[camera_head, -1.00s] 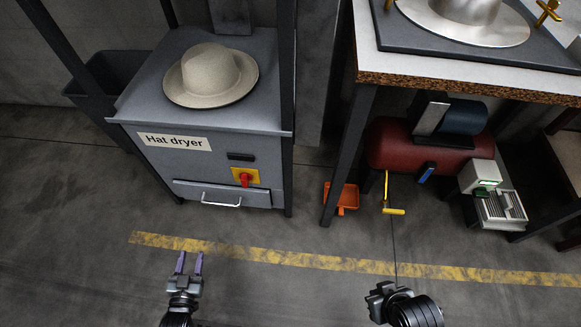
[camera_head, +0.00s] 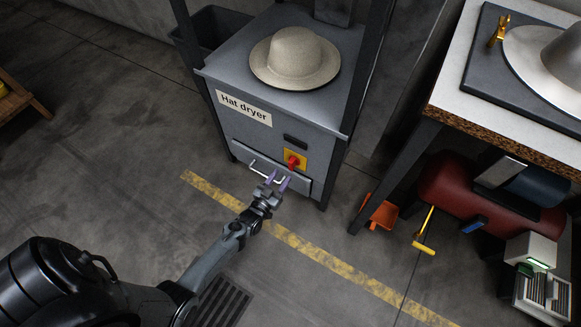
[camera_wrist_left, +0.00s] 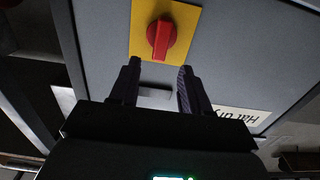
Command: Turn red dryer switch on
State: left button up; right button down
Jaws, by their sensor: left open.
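The red switch (camera_head: 293,161) is a rotary knob on a yellow plate (camera_head: 301,154) on the front of the grey hat dryer (camera_head: 224,121). In the left wrist view the red switch (camera_wrist_left: 161,39) shows just beyond and between my fingertips, on its yellow plate (camera_wrist_left: 186,16). My left gripper (camera_head: 277,181) is open and empty, just in front of the dryer and a little below the switch. Its two fingers also show in the left wrist view (camera_wrist_left: 157,76), apart from the knob. My right gripper is out of view.
A beige hat (camera_head: 296,57) rests on top of the dryer. The drawer handle (camera_head: 268,170) is close to my left gripper. A worktable (camera_head: 440,95) with a red tank (camera_head: 462,188) beneath it stands at the right. The floor in front is mostly clear.

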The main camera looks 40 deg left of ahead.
aim_at(290, 165)
pick_arm(q)
jog(key=w, duration=0.1)
jog(key=w+b, duration=0.1)
jog(key=w, duration=0.1)
jog(key=w+a+b, duration=0.1)
jog(key=w, duration=0.1)
jog(key=shift+w+f, duration=0.15)
jog(key=shift+w, duration=0.05)
jog(key=shift+w+b, duration=0.45)
jog(key=shift+w, duration=0.25)
grip_shut()
